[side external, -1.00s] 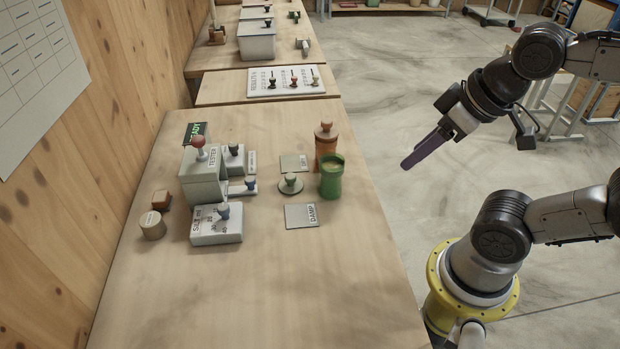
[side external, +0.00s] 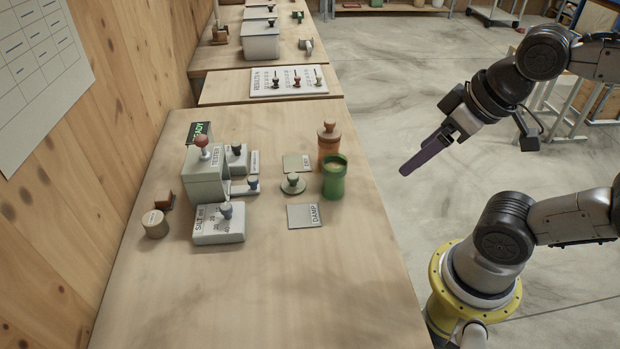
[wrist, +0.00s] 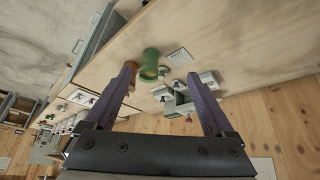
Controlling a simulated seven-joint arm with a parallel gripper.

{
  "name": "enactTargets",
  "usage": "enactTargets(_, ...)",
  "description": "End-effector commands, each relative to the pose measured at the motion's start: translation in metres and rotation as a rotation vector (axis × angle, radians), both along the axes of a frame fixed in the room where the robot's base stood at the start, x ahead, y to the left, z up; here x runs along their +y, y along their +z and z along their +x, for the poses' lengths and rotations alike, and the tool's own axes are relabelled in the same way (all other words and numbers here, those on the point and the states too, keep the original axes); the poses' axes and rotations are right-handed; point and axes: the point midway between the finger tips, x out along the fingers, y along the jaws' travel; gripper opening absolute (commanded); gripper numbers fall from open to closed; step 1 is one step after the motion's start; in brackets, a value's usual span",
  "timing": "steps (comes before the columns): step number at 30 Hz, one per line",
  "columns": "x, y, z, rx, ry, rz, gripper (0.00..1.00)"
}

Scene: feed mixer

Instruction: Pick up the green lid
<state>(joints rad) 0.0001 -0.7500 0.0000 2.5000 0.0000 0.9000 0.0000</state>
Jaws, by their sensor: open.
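The green lid (side external: 293,184) is a flat grey-green disc with a round knob. It lies on the wooden table, just left of the open green jar (side external: 334,178) in the side view. The green jar also shows in the wrist view (wrist: 150,66), between my fingers; the lid is small there and hard to make out. My gripper (side external: 405,172) has long purple fingers and hangs in the air past the table's right edge, well apart from the lid. In the wrist view the fingers stand wide apart with nothing between them.
An orange jar (side external: 328,146) with a knobbed lid stands behind the green jar. Flat plates marked DRY (side external: 297,163) and DAMP (side external: 304,215) lie near the lid. The tester (side external: 205,175) and salt box (side external: 218,226) stand to the left. The table's front is clear.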

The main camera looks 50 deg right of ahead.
Motion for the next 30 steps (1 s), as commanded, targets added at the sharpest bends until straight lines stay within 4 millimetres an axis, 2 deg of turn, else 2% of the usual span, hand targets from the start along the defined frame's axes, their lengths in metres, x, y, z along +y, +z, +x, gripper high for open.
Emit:
enactTargets(10, 0.0, -0.001, -0.002, 0.008, 0.05, -0.027, 0.88)
enactTargets(14, 0.0, 0.025, 0.011, -0.014, 0.168, -0.091, 0.88)
enactTargets(18, 0.001, 0.05, 0.044, 0.02, 0.301, -0.156, 0.88)
enactTargets(22, 0.002, 0.065, 0.085, 0.073, 0.422, -0.202, 0.88)
enactTargets(26, 0.004, 0.066, 0.133, 0.142, 0.538, -0.234, 0.88)
enactTargets(30, 0.007, 0.051, 0.186, 0.223, 0.648, -0.249, 0.88)
